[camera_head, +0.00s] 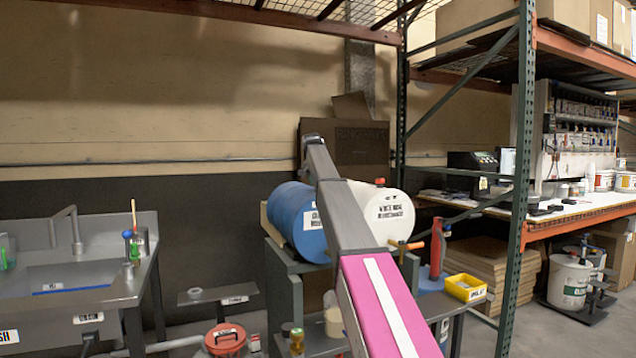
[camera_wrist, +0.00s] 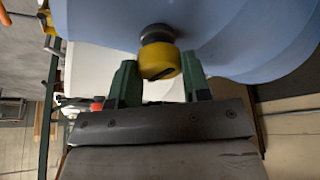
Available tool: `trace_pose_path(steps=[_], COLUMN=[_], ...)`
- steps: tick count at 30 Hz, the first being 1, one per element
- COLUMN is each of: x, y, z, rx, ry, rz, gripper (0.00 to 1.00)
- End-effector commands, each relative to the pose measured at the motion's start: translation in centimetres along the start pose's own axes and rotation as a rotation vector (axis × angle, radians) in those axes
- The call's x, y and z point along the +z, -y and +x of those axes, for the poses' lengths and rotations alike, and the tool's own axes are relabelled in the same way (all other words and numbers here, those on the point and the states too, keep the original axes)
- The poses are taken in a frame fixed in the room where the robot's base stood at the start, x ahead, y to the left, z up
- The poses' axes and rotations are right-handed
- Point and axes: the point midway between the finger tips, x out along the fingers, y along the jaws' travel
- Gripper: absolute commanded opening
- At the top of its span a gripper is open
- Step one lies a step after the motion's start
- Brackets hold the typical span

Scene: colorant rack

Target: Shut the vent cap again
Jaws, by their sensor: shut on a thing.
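In the wrist view, a round yellow cap (camera_wrist: 158,64) with a dark slot sits on a short dark neck on the blue drum (camera_wrist: 225,30). My gripper (camera_wrist: 159,72) has one green finger on each side of the cap and is shut on it. How far the cap is turned cannot be told. In the head view, the blue drum (camera_head: 299,222) lies on its side on a stand, and my arm crosses in front of it. My fingers and the yellow cap are hidden there.
A white drum (camera_head: 388,212) with a red cap (camera_head: 380,182) lies right beside the blue one. A grey sink bench (camera_head: 95,270) stands left. A yellow bin (camera_head: 466,288) and a green rack post (camera_head: 521,150) stand right. A red-lidded container (camera_head: 226,340) is low in front.

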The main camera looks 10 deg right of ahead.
Motion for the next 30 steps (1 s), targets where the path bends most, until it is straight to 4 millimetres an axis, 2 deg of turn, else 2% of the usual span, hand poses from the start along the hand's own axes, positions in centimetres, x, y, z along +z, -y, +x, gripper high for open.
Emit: trace_pose_path(steps=[2, 3, 5, 14, 19, 26, 30], x=[0.1, 0.1, 0.1, 0.0, 0.0, 0.0, -0.1], y=[0.0, 0.0, 0.0, 0.0, 0.0, 0.1, 0.0], z=[0.0, 0.0, 0.0, 0.0, -0.8, -3.9, -6.7], rx=[0.0, 0.0, 0.0, 0.0, -0.001, -0.001, -0.001], ry=[0.002, 0.002, 0.002, 0.001, 0.0, -0.001, -0.001], rz=[0.001, 0.001, 0.001, 0.0, -0.001, -0.001, 0.0], gripper=[0.2, 0.47, 0.66, 0.68, 0.68, 0.68, 0.68])
